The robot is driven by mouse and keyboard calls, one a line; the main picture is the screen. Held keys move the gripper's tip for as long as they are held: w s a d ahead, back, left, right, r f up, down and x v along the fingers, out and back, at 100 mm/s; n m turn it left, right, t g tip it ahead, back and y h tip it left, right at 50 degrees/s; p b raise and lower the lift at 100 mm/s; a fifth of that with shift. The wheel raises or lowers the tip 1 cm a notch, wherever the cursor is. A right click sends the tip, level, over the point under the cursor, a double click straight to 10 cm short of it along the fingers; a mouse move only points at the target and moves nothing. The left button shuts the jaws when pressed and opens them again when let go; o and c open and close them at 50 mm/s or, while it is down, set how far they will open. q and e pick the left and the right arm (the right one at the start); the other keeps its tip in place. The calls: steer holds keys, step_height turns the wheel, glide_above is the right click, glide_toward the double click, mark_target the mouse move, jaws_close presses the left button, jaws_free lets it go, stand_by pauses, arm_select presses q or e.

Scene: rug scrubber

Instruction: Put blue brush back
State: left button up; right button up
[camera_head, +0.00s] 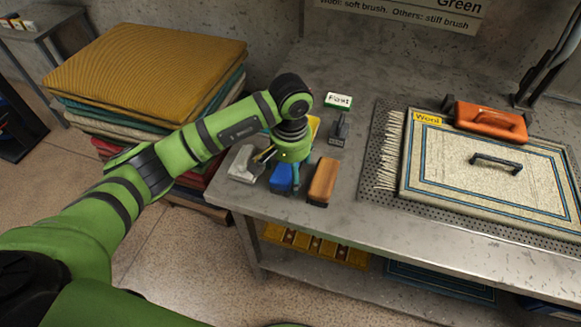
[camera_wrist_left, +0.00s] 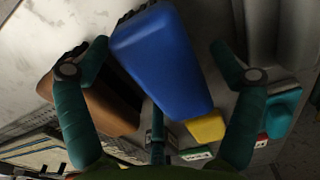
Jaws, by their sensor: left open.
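The blue brush (camera_head: 281,178) is on the near left edge of the grey table (camera_head: 400,228), between a grey metal piece (camera_head: 243,165) and a brown-orange brush (camera_head: 323,181). My left gripper (camera_head: 282,168) is over the blue brush from above, and its wrist hides part of it. In the left wrist view the blue block (camera_wrist_left: 163,62) lies between the two spread teal fingers (camera_wrist_left: 160,48), with gaps on both sides. The gripper is open. My right gripper is not in view.
A dark small tool (camera_head: 340,129) and a small sign (camera_head: 338,100) stand behind. Folded rugs (camera_head: 145,70) are stacked left. A yellow block (camera_wrist_left: 206,127) is near the brush.

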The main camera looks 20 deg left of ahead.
arm_select(q)
steer(key=shift+r, duration=0.35)
step_height(320, 180, up, 12)
steer(key=b, duration=0.3)
steer(key=shift+f, duration=0.2)
